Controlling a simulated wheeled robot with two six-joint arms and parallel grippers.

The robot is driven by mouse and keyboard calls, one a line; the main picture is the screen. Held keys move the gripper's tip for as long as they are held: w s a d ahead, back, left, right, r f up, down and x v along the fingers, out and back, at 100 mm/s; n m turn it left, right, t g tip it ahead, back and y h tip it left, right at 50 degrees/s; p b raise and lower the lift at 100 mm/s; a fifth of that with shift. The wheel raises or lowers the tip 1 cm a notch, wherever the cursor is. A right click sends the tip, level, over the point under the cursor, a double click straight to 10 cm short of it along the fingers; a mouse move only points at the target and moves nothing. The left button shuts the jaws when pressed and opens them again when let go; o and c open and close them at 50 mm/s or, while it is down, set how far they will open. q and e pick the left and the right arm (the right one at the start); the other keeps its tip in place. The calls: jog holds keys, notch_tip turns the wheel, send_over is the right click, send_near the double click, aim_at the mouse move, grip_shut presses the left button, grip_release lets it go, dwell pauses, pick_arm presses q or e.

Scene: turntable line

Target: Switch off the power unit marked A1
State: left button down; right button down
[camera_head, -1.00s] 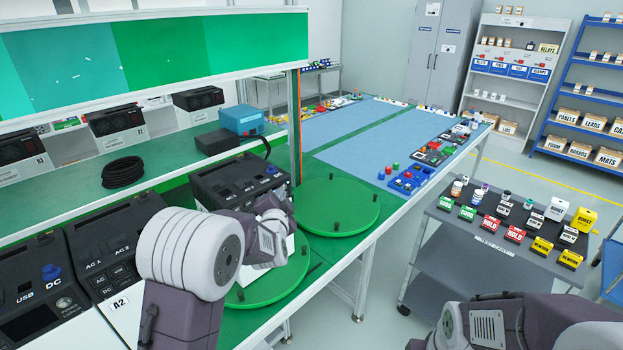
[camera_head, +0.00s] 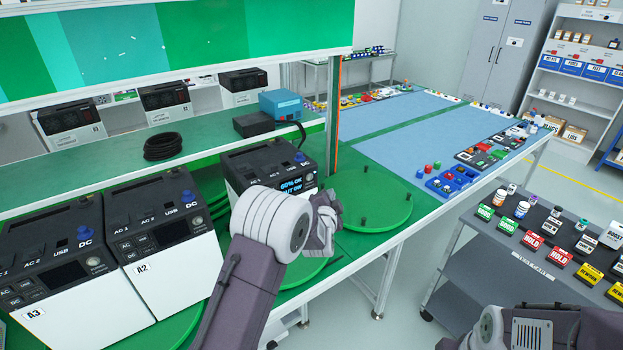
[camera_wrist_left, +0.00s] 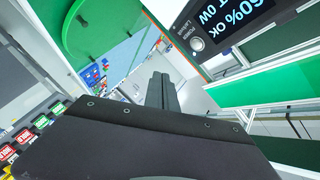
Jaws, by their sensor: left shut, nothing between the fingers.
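A black-topped power unit (camera_head: 262,170) with a lit screen reading 60% and 0W stands at the back of the bench, beside the green turntables. Its label is hidden behind my left arm in the head view. In the left wrist view its lit screen (camera_wrist_left: 240,22) shows close at the upper right, with a round silver button (camera_wrist_left: 197,44) beside it. My left gripper (camera_wrist_left: 161,88) is shut and empty, pointing past the unit. In the head view my left wrist is in front of the unit's right side. My right gripper is out of view; only part of that arm shows.
Power units A2 (camera_head: 165,262) and A3 (camera_head: 75,290) stand at the left on the bench. An empty green turntable (camera_head: 365,198) with dark pegs lies to the right. A black cable coil (camera_head: 162,146) lies on the shelf. A grey cart (camera_head: 520,262) stands at the right.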

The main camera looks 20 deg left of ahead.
aim_at(315, 177)
pick_arm(q)
jog(key=w+a, duration=0.1)
jog(key=a, duration=0.1)
jog(key=w+a, duration=0.1)
jog(key=a, duration=0.1)
jog(key=w+a, duration=0.2)
jog(key=shift+w, duration=0.1)
jog(key=shift+b, duration=0.35)
dwell(1.6)
jog(key=shift+w+a, duration=0.3)
jog(key=shift+w+a, duration=0.2)
jog(key=shift+a, duration=0.1)
dwell(0.8)
jog(key=shift+s+d+b, duration=0.4)
jog(key=shift+s+d, duration=0.1)
jog(key=shift+d, duration=0.1)
